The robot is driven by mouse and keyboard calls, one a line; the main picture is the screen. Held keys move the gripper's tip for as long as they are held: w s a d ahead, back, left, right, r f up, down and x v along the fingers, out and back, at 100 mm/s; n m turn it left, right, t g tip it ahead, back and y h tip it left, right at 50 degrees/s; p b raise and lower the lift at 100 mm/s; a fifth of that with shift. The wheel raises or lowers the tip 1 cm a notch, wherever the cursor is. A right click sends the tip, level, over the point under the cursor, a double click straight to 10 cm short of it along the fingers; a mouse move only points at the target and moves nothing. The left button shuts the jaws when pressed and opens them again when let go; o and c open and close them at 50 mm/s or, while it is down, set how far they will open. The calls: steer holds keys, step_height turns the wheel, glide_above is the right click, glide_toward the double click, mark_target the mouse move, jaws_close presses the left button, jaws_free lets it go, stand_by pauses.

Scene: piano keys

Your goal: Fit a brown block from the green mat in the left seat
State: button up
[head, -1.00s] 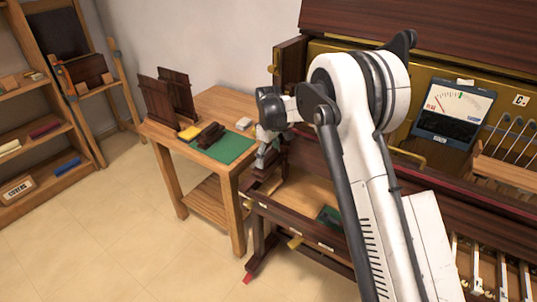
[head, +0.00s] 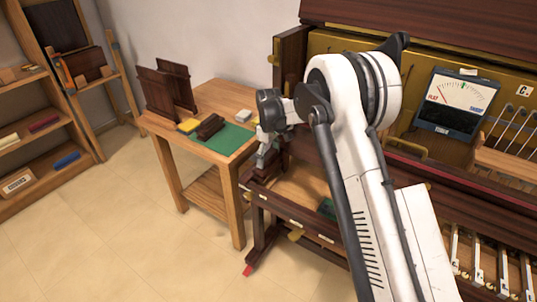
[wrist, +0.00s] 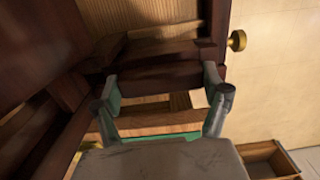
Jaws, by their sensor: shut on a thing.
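My gripper (head: 264,158) is over the left end of the piano's key frame. In the wrist view its two fingers (wrist: 162,82) are shut on a dark brown block (wrist: 158,77), one finger at each end. The block lies close to dark wooden parts at the frame's end; I cannot tell whether it touches them or how it sits in the left seat. In the head view the held block is hard to make out. The green mat (head: 232,140) lies on the small wooden table at left, with dark brown block material (head: 209,127) still on it.
The small table (head: 240,163) also holds a yellow thing (head: 189,125), a white piece (head: 243,116) and upright dark panels (head: 167,95). A meter (head: 456,101) stands on the piano at right. Floor at left is clear.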

mark_target(269, 164)
steer(key=shift+f+b, duration=1.55)
steer(key=shift+f, duration=0.75)
steer(key=shift+f+b, duration=0.1)
steer(key=shift+b, duration=0.4)
steer(key=o, duration=1.4)
step_height(269, 164, up, 12)
steer(key=shift+r, duration=0.1)
